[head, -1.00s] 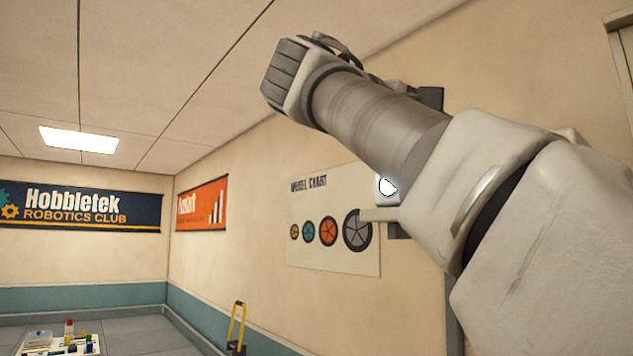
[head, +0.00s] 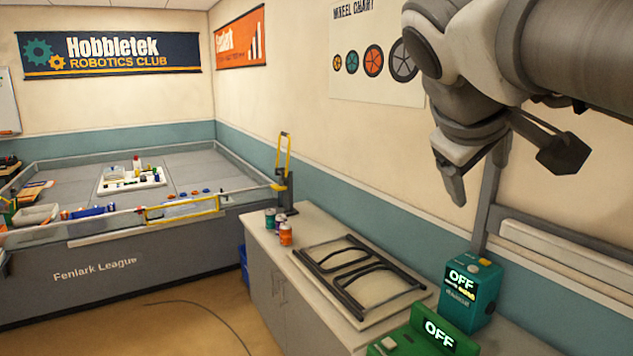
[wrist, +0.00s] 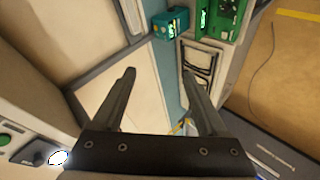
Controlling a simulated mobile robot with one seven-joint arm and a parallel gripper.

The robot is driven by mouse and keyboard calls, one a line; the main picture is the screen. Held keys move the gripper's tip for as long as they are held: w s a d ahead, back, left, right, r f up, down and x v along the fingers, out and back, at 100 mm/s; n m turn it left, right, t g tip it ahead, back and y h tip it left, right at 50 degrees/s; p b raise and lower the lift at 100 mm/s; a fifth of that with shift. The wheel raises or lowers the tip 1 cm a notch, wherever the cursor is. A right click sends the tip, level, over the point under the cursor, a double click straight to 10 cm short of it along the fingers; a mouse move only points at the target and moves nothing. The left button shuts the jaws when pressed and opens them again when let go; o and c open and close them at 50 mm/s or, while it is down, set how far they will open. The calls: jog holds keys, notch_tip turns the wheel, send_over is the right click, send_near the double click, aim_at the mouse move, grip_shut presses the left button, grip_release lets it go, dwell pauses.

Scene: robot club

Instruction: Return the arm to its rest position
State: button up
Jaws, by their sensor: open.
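My gripper (head: 508,172) hangs at the upper right of the head view, at the end of my bent arm, in front of the wall. It is high above the counter and touches nothing that I can see. In the wrist view my gripper (wrist: 165,88) shows two dark fingers spread wide apart with nothing between them.
A walled game table (head: 150,262) is at left.

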jog(key=s+a+f+m+y, duration=0.1)
jog(key=s+a+f+y, duration=0.1)
jog(key=s+f, duration=0.2)
jog(key=s+a+f+m+g+y, duration=0.1)
jog(key=s+f+m+y, duration=0.1)
jog(key=f, duration=0.9)
jog(key=s+a+f+m+g+y, duration=0.1)
jog(key=s+a+f+y, duration=0.1)
jog(key=s+f, duration=0.3)
notch_tip(320, 180, down, 4)
jog(key=shift+s+a+r+m, duration=0.25)
jog(key=shift+s+a+m, duration=0.05)
jog(key=shift+a, duration=0.05)
